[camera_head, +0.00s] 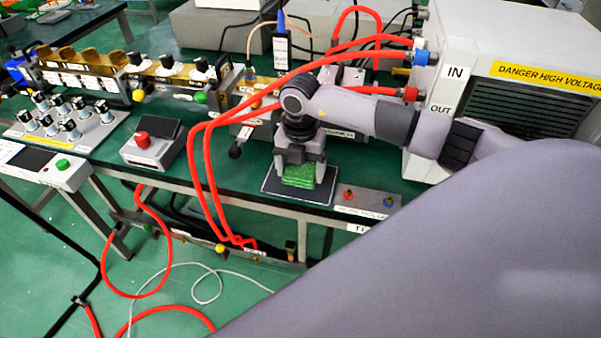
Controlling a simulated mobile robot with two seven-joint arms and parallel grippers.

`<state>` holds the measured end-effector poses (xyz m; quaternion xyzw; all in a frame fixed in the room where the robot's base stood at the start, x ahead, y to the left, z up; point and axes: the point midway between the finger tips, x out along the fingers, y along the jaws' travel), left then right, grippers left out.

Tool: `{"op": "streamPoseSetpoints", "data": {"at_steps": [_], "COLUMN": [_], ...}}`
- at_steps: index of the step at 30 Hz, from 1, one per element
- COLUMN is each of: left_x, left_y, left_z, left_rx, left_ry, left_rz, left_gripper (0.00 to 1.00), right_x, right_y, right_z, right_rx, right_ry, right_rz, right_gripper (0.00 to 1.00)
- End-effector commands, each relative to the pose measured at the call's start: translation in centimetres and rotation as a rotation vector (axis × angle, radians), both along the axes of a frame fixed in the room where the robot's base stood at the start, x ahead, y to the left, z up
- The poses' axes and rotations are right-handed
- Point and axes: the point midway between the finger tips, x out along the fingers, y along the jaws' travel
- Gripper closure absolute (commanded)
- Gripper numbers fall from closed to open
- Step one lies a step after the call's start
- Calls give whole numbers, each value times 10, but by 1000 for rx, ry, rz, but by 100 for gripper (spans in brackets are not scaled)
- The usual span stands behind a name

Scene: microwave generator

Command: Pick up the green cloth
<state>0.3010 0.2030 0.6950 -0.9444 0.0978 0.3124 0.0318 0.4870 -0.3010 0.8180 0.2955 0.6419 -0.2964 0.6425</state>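The green cloth (300,174) is a small folded block on a dark mat (284,191) with a pale rim, near the front edge of the bench. My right gripper (301,162) points down directly over the cloth, its lower end at the cloth's top. The gripper body hides the cloth's upper part. I cannot tell whether the fingers are apart around it or closed on it. My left gripper is not in view.
Red hoses (207,165) loop left of my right gripper. A white high-voltage box (455,90) stands to the right. A panel with small knobs (368,202) lies right of the mat. A red-button box (153,148) and a valve manifold stand left.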

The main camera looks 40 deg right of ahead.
Motion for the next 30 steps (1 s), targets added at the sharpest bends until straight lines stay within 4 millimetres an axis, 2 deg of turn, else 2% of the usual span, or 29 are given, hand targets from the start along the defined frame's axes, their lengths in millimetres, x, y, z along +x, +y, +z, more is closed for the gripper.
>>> {"op": "streamPoseSetpoints", "data": {"at_steps": [11,17,23,29,30], "left_x": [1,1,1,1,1], "left_y": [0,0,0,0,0], "left_z": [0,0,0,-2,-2], "left_rx": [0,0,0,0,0], "left_ry": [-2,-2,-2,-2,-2], "left_rz": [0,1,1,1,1], "left_gripper": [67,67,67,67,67], "right_x": [0,1,2,2,1], "right_y": [0,0,0,0,0], "right_z": [1,14,50,104,115], "right_rx": [1,1,0,1,1], "right_ry": [-1,-2,-6,-9,-7], "right_rz": [0,-1,1,0,0], "right_gripper": [46,46,46,46,53]}}
